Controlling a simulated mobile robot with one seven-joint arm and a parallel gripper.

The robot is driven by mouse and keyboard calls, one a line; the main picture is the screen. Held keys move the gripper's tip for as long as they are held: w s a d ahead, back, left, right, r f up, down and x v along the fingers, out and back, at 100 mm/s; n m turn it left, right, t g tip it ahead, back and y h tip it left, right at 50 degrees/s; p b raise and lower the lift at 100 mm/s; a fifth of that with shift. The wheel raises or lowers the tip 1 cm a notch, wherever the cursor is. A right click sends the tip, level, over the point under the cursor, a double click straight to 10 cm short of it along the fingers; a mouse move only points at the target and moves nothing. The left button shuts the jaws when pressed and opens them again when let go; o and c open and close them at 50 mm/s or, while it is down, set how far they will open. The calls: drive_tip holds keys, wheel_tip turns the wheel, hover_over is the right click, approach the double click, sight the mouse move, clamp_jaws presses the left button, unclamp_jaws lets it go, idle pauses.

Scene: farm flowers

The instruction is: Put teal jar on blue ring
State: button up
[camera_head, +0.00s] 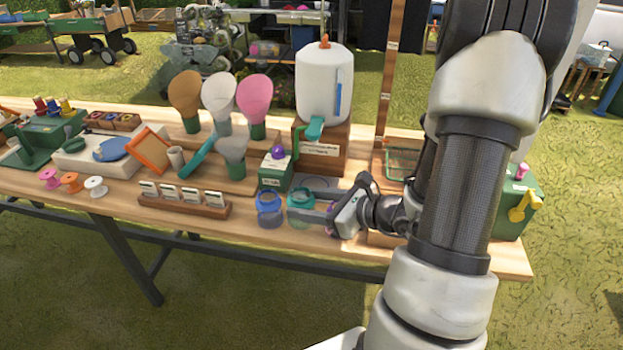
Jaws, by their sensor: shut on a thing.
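The teal jar (300,195) is a small clear jar with a teal rim, upright near the front edge of the table. My gripper (303,214) reaches in from the right, and its fingers are shut on the teal jar, covering part of its body. Just left of it is a blue ring-shaped rim (269,201) on a see-through blue body. I cannot tell whether this is a separate ring or a blue jar. A small gap shows between the teal and blue things. Whether the teal jar touches the table is hard to tell.
A green box with a purple knob (277,168) stands just behind. A white dispenser (323,85) on a wooden block (321,150) is farther back. A wooden card holder (184,202) is to the left. Something purple (331,222) shows partly hidden by my gripper. The table's front edge is close.

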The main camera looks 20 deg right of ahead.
drive_tip(key=shift+w+d+f+b, duration=0.15)
drive_tip(key=shift+w+d+f, duration=0.4)
drive_tip(key=shift+w+d, duration=1.4)
drive_tip(key=shift+w+d+f+b, duration=0.1)
drive_tip(key=shift+w+d+f, duration=0.8)
drive_tip(key=shift+w, duration=1.8)
drive_tip(key=shift+w+d+f+b, duration=0.15)
drive_tip(key=shift+w+d+f, duration=0.1)
drive_tip(key=shift+w+d, duration=1.85)
drive_tip(key=shift+w+a, duration=0.15)
drive_tip(key=shift+a, duration=0.1)
drive_tip(key=shift+f, duration=0.15)
drive_tip(key=o, duration=1.2)
drive_tip(key=shift+d+r, duration=0.15)
drive_tip(key=shift+r, duration=0.1)
drive_tip(key=p+v, duration=0.1)
drive_tip(key=v, duration=1)
drive_tip(key=shift+s+d, duration=0.15)
drive_tip(key=shift+s, duration=0.25)
